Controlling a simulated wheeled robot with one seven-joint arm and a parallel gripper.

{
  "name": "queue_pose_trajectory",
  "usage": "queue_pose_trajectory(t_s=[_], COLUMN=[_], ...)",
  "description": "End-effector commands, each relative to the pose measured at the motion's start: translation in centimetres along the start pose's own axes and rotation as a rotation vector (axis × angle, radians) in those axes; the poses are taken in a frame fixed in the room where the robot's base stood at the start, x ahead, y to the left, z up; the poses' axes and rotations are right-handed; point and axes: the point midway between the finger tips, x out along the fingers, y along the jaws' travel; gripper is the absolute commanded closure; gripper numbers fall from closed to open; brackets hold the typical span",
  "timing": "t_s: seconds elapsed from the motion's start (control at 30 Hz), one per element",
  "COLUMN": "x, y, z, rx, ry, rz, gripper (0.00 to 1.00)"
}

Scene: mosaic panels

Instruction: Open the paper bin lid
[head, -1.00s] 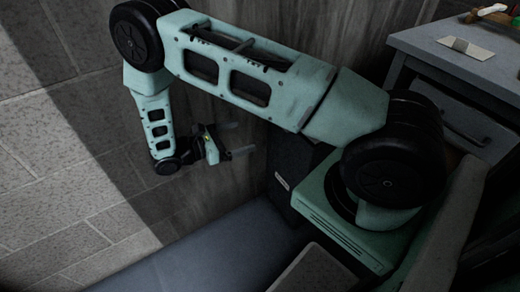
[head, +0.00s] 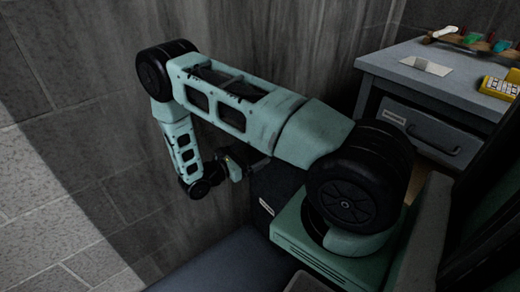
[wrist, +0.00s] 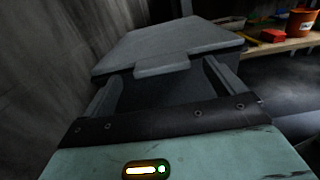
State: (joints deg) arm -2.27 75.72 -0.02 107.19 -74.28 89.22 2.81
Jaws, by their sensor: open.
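In the wrist view, a grey bin lid (wrist: 165,42) lies flat and closed on a dark bin, with a tab (wrist: 163,65) sticking out at its front edge. My gripper (wrist: 163,72) is open, with one finger on each side below the tab. Nothing is between the fingers, and I cannot tell whether they touch the bin. In the head view, my gripper (head: 238,163) hangs by the wall beside a dark bin (head: 275,188) with a small white label. The bin's top is mostly hidden behind my arm there.
A grey cabinet (head: 420,85) with a drawer stands at the right, with a yellow container (head: 500,86) on top. A wall (head: 90,150) runs close behind my arm. In the wrist view, a wooden shelf (wrist: 285,45) holds an orange bucket (wrist: 304,22) and a red box (wrist: 273,36).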

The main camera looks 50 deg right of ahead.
Motion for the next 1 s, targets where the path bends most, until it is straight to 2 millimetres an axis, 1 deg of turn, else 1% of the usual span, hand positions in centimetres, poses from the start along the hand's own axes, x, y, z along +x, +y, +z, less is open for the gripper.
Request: queue_pose_trajectory(t_s=[0.03,0.1,0.27,0.4,0.63,0.67,0.7,0.77,0.8,0.87,1.0], x=[0.9,1.9,3.3,3.8,3.8,3.8,3.8,3.8,3.8,3.8,3.7], y=[-0.1,-0.1,-0.1,0.0,0.0,0.0,0.0,0.0,0.0,0.0,0.1], z=[0.0,0.0,0.0,0.0,0.0,0.0,0.0,0.0,0.0,0.0,0.3], rx=[-0.002,0.000,0.001,0.000,0.001,0.000,0.001,0.001,0.001,0.001,0.002], ry=[0.000,0.000,0.000,0.000,0.000,0.000,0.000,0.000,0.000,0.000,0.005], rz=[-0.005,-0.004,-0.002,0.000,0.000,0.000,0.000,0.000,0.000,0.000,0.001], gripper=[0.05,0.05,0.05,0.05,0.05,0.14,0.25,0.42,0.53,0.68,0.68])
